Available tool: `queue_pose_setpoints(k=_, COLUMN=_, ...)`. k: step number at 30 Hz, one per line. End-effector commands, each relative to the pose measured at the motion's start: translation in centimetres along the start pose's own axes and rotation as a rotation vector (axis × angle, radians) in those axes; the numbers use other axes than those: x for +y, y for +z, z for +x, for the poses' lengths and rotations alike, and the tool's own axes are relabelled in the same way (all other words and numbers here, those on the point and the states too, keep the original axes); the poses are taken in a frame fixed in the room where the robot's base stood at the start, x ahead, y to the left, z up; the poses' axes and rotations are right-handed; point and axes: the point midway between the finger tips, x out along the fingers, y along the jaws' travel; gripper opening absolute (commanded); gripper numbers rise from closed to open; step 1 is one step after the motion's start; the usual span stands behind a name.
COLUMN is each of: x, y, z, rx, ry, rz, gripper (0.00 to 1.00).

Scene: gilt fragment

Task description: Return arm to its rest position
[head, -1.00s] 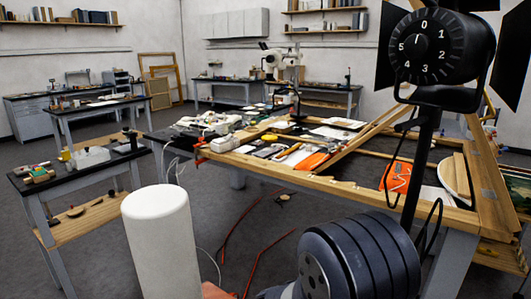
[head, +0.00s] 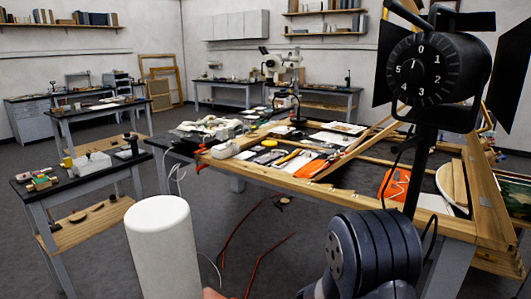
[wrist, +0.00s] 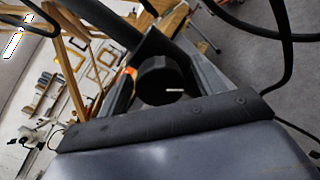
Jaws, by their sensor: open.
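My gripper (wrist: 168,55) shows in the wrist view, with its two grey fingers apart. A black round thing (wrist: 158,82) with a small white mark appears between the fingers. I cannot tell how far it is from them, and no grip on it shows. In the head view my arm's dark rounded joint (head: 375,252) is at the lower right, in front of the long worktable (head: 335,193). The gripper itself is not visible in the head view.
A black lamp with a numbered dial (head: 420,68) stands close by at the right. A wooden frame (head: 478,190) rises behind it. The worktable holds tools and orange items. A small bench (head: 95,168) stands at left. Grey floor (head: 245,235) between is open apart from red cables.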

Motion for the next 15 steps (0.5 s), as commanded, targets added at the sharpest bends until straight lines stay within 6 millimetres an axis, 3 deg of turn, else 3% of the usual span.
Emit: queue_pose_setpoints(k=15, x=0.28, y=0.40, z=-0.03, rx=-0.006, ry=0.000, rz=-0.245, gripper=0.65)
